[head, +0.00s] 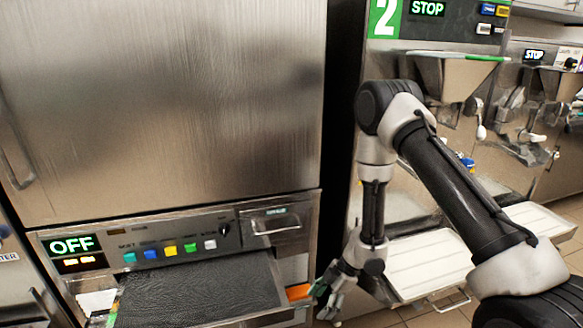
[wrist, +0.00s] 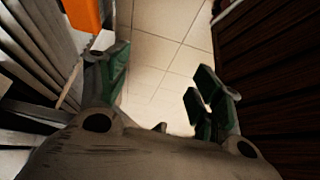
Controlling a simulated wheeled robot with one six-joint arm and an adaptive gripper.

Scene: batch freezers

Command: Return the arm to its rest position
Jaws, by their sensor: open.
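My gripper (head: 328,298) hangs low at the end of my arm in the head view, pointing downward. It is beside the right end of the dark tray on the steel cabinet. In the wrist view my gripper (wrist: 160,100) is open, with its two green-padded fingers apart and only floor tiles between them. Nothing is held. My arm comes in from the right, bends at a raised elbow and drops down to the wrist.
A steel cabinet (head: 170,100) with an "OFF" panel (head: 72,245) and a pulled-out dark tray (head: 200,288) stands left. An orange piece (head: 298,292) is close to my gripper. Batch freezer 2 (head: 440,75) stands behind my arm, with white trays (head: 430,262). Tiled floor (wrist: 165,60) is clear below.

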